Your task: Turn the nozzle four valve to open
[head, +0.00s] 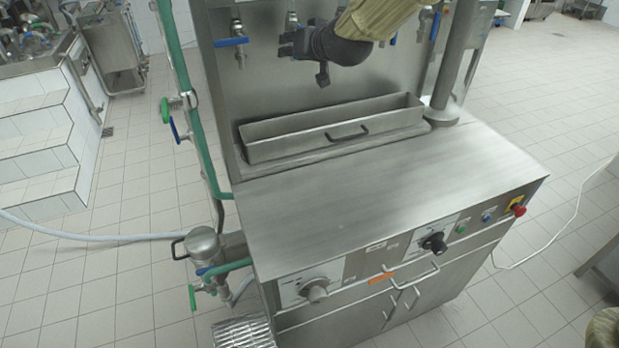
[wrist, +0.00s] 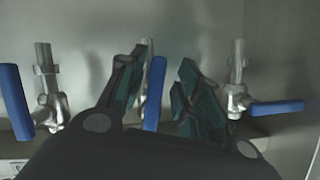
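In the head view, a steel filling machine has a row of nozzle valves with blue handles on its upright back panel. The leftmost handle (head: 231,42) lies level. A handle at the right (head: 435,25) stands upright. My gripper (head: 303,60) is in front of the panel, near a valve body (head: 291,20) whose handle it largely hides. In the wrist view my gripper (wrist: 162,72) is open, its fingers apart with an upright blue handle (wrist: 155,95) showing between them. No contact is clear. I cannot tell which valve is number four.
In the wrist view, neighbouring handles stand upright at left (wrist: 15,100) and level at right (wrist: 277,107). In the head view a long steel trough (head: 340,128) sits below my gripper, and the steel worktop (head: 390,185) is clear. A post (head: 452,65) stands at right.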

